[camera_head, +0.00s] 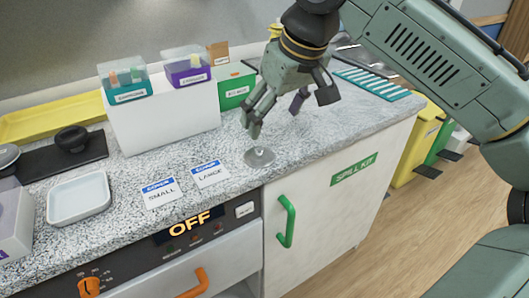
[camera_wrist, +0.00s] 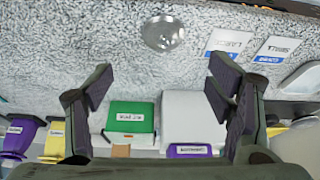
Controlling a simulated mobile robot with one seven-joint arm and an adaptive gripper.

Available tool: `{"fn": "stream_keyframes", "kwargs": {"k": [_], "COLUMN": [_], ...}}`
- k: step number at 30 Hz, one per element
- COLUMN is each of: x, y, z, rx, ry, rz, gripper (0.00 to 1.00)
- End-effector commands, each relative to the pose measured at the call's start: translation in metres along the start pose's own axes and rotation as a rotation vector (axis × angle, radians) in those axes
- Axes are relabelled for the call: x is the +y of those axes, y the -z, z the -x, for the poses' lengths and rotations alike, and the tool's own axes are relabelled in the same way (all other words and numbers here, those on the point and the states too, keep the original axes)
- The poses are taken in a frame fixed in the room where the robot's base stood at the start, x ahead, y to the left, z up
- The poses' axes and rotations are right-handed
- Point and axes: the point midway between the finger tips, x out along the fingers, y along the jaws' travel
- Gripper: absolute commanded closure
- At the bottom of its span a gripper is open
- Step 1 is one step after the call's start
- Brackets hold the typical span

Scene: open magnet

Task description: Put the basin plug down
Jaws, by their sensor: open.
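The basin plug (camera_head: 259,157), a round grey metal disc with a small knob, rests on the speckled countertop (camera_head: 130,215) to the right of the label cards. It also shows in the wrist view (camera_wrist: 163,34), near the top centre. My gripper (camera_head: 277,119) is open and empty. Its fingers are above and behind the plug in the head view, apart from it. In the wrist view the two fingers (camera_wrist: 158,85) are spread wide, with the plug beyond their tips.
Two cards, "SMALL" (camera_head: 162,193) and "LARGE" (camera_head: 210,174), lie left of the plug. A white tray (camera_head: 79,212) is farther left. A white block (camera_head: 165,118) carrying small boxes and a green box (camera_head: 237,90) stand behind. Bare counter surrounds the plug.

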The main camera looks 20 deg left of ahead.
Motion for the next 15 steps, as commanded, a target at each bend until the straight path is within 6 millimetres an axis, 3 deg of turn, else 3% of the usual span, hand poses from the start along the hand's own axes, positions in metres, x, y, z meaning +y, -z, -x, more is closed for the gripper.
{"fn": "stream_keyframes", "kwargs": {"k": [7,15], "x": [-0.001,-0.002], "y": [0.0,-0.001], "z": [-0.038,-0.06], "rx": [-0.002,-0.002], "ry": [0.001,0.0], "rz": [0.0,0.001], "gripper": [0.26,0.26]}}
